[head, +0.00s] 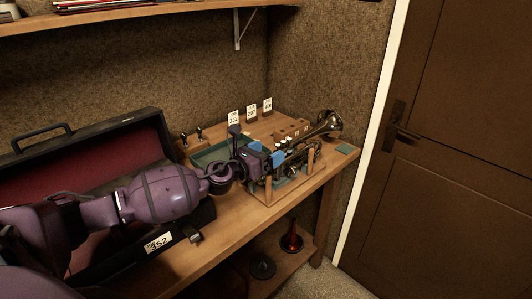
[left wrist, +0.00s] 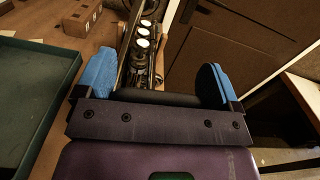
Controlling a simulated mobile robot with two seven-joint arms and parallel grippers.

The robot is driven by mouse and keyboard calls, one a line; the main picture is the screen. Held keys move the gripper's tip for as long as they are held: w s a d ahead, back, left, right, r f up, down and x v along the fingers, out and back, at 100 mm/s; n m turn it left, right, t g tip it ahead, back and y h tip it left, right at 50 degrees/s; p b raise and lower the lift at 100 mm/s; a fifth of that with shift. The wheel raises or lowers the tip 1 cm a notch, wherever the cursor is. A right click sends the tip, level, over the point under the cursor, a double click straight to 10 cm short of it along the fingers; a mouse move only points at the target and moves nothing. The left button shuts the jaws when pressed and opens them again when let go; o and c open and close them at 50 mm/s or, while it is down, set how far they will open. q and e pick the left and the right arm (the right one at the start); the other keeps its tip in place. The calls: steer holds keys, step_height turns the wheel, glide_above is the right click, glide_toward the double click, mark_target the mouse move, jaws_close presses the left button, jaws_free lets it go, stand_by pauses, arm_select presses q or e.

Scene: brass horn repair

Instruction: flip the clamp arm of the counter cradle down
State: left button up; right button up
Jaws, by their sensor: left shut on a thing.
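The counter cradle (head: 268,190) has wooden posts and stands at the front right of the wooden counter. A brass horn (head: 328,124) lies in it, with its bell toward the back right. Its pale valve caps show in the left wrist view (left wrist: 142,30). My purple left gripper (head: 265,147), with blue finger pads, is at the near-left side of the cradle and horn. In the left wrist view, a dark bar (left wrist: 160,98) lies across between the pads; it seems to be the clamp arm, and the gripper is shut on it. The gripper hides the clamp's hinge. My right gripper is out of view.
An open black case (head: 80,140) with a red lining stands at the left. A green tray (left wrist: 30,85) lies left of the gripper. Numbered cards (head: 251,112) and a wooden block (head: 290,129) stand behind. A brown door (head: 460,110) is at the right.

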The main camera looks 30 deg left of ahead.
arm_select(q)
steer(key=o, duration=1)
steer(key=shift+o, duration=0.2)
steer(key=shift+s, duration=0.15)
steer(key=shift+s+a+f, duration=0.1)
steer(key=shift+s+a, duration=0.05)
steer(key=shift+s, duration=0.15)
steer(key=b+v, duration=0.1)
steer(key=v, duration=0.9)
